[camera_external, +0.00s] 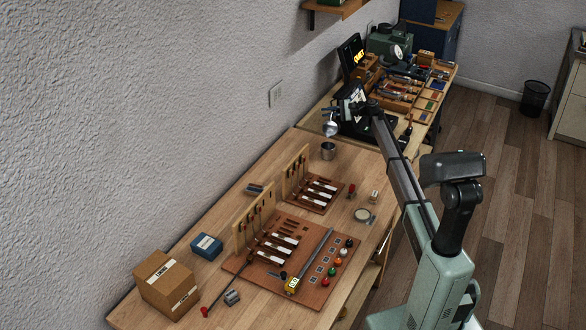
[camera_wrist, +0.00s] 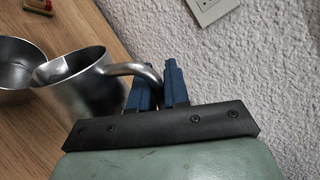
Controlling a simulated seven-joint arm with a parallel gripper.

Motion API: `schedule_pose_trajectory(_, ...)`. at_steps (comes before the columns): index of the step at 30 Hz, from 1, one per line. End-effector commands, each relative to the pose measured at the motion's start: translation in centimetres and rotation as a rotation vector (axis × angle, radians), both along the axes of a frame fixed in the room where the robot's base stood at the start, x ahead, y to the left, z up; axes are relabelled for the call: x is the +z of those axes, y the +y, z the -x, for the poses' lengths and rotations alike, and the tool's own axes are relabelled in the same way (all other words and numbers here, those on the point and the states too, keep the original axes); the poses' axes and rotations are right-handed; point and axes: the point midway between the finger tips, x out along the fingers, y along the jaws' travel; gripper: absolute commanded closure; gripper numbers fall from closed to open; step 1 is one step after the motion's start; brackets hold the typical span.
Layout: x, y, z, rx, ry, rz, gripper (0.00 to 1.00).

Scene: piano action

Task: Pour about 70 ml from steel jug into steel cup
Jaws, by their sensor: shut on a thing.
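The steel jug (camera_wrist: 88,88) is in my gripper (camera_wrist: 158,82), whose two blue fingers are shut on its curved handle. In the external view the jug (camera_external: 330,128) is held up in the air, near the wall and a little above the bench. It looks tilted there, with its mouth near the steel cup. The steel cup (camera_external: 328,151) stands upright on the wooden bench, just below the jug. In the wrist view the cup (camera_wrist: 14,70) is at the left edge, partly hidden behind the jug. I cannot see any liquid stream or the level in either vessel.
A wooden board with piano keys (camera_external: 314,196) and a larger one (camera_external: 262,262) lie on the nearer bench. Boxes (camera_external: 168,284) stand at the near end. A second bench with tool trays (camera_external: 395,95) is behind. The wall (camera_external: 200,110) runs close along the left.

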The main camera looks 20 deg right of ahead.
Motion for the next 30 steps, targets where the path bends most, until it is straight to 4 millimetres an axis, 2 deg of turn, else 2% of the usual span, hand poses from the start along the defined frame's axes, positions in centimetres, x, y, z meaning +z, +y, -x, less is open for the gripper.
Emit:
schedule_pose_trajectory(15,0.96,0.44,0.88,0.0,-0.094,0.047,1.0)
schedule_pose_trajectory(30,1.11,0.51,0.97,0.0,-0.111,0.056,1.0)
